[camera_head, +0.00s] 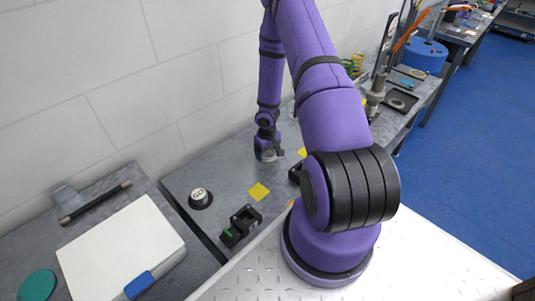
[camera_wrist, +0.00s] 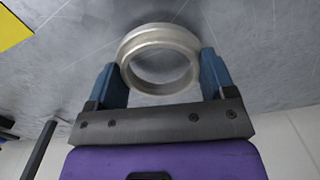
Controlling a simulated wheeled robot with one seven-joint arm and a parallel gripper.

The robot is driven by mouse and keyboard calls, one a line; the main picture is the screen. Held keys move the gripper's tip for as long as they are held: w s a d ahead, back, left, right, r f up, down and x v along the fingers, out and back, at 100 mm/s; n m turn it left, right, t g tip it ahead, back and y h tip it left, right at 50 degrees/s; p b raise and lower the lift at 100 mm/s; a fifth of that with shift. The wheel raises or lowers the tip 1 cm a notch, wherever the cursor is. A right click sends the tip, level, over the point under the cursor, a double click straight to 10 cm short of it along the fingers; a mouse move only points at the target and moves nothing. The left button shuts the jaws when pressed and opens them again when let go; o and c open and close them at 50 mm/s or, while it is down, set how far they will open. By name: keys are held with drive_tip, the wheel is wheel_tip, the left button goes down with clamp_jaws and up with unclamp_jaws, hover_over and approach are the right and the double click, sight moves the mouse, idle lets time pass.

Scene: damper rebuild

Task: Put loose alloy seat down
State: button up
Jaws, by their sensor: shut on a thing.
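The loose alloy seat (camera_wrist: 158,34) is a pale metal ring with a stepped rim, seen in the wrist view. My gripper (camera_wrist: 163,72) is shut on it, with one blue finger against each side of the ring. The grey bench top shows through and behind the ring. In the head view my gripper (camera_head: 268,157) points down near the wall, over the back of the bench. The seat is too small and too covered there to make out clearly. I cannot tell whether it touches the bench.
A round labelled part (camera_head: 200,197) and a black fixture (camera_head: 244,219) stand nearby. A white case (camera_head: 120,247) is at left. My arm hides part of the bench to the right.

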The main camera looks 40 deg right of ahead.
drive_tip(key=shift+d+f, duration=0.1)
drive_tip(key=shift+f, duration=0.4)
drive_tip(key=shift+f, duration=0.15)
drive_tip(key=o, duration=1.1)
